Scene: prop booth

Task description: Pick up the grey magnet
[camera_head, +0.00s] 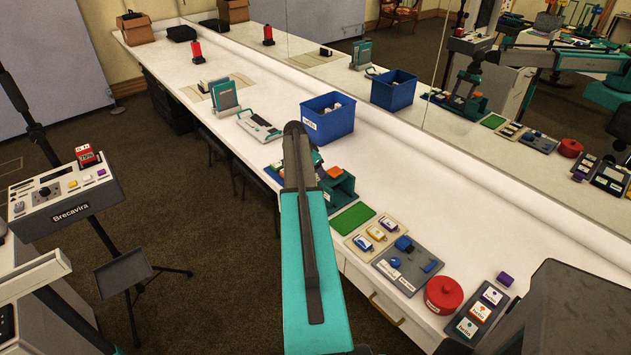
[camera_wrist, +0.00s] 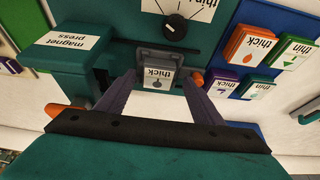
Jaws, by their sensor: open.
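In the wrist view, a grey block with a white label reading "thick" (camera_wrist: 158,77), apparently the grey magnet, sits in a dark holder on the front of the green magnet press (camera_wrist: 110,22). My gripper (camera_wrist: 161,84) is open, with its two purple fingers on either side of the block's near end. I cannot tell whether the fingers touch it. In the head view, my teal arm reaches over the counter and hides the gripper and the grey block. Part of the green press (camera_head: 343,190) shows to the right of the arm.
In the wrist view, an orange "thick" magnet (camera_wrist: 247,47) and a green "thin" magnet (camera_wrist: 292,51) lie to the right. In the head view, a blue bin (camera_head: 328,118) stands behind the press. A green mat (camera_head: 353,218) and a round red container (camera_head: 443,295) lie nearer.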

